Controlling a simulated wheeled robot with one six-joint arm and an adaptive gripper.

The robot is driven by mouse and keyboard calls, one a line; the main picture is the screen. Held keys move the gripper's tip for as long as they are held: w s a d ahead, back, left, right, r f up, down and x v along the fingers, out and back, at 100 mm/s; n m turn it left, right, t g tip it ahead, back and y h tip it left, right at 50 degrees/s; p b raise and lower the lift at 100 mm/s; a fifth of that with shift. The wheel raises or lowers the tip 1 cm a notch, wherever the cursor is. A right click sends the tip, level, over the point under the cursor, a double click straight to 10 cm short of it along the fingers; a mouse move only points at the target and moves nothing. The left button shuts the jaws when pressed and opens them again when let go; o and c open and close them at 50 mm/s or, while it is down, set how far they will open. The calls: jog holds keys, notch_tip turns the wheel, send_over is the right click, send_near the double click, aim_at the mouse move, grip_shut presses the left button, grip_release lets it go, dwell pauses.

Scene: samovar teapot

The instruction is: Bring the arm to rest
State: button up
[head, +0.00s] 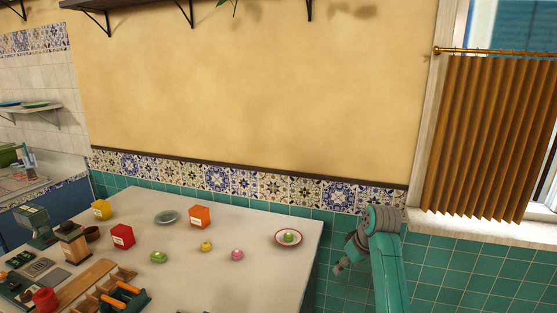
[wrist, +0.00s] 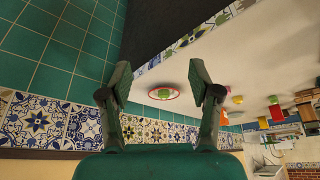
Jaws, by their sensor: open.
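My arm (head: 389,262) shows at the lower right of the head view, folded in front of the tiled wall, just right of the table. My gripper (head: 340,268) hangs at its end, beside the table's right edge and small in this view. In the wrist view my gripper (wrist: 152,82) has its two fingers spread wide apart with nothing held between them. A plate with a red rim (wrist: 163,92) and a green thing on it shows beyond the fingers, apart from them.
The pale table (head: 275,280) holds a red-rimmed plate (head: 278,239), an orange box (head: 200,217), a red box (head: 122,236), a grey-green saucer (head: 166,217), and small green, yellow and pink items. A window with a brown curtain (head: 485,140) is at the right.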

jog(key=s+f+m+t, duration=0.1)
jog(key=s+f, duration=0.3)
jog(key=f, duration=0.3)
jog(key=s+a+f+t, duration=0.1)
jog(key=s+f, duration=0.3)
jog(key=f, duration=0.3)
jog(key=s+f+m+t, duration=0.1)
jog(key=s+f, duration=0.3)
jog(key=f, duration=0.3)
jog(key=s+f+m+t+h, duration=0.1)
jog(key=s+f, duration=0.3)
jog(key=s, duration=0.5)
jog(key=s+f+m+t, duration=0.1)
jog(key=s+f, duration=0.3)
jog(key=s, duration=0.5)
jog(key=s+r+t+h, duration=0.1)
jog(key=s+r+t, duration=0.3)
jog(key=s, duration=1.5)
jog(key=s+r+m+t, duration=0.1)
jog(key=s+r, duration=1.3)
jog(key=r, duration=0.4)
jog(key=shift+s+a+r+t, duration=0.15)
jog(key=shift+s+a+t, duration=0.2)
jog(key=shift+t, duration=0.05)
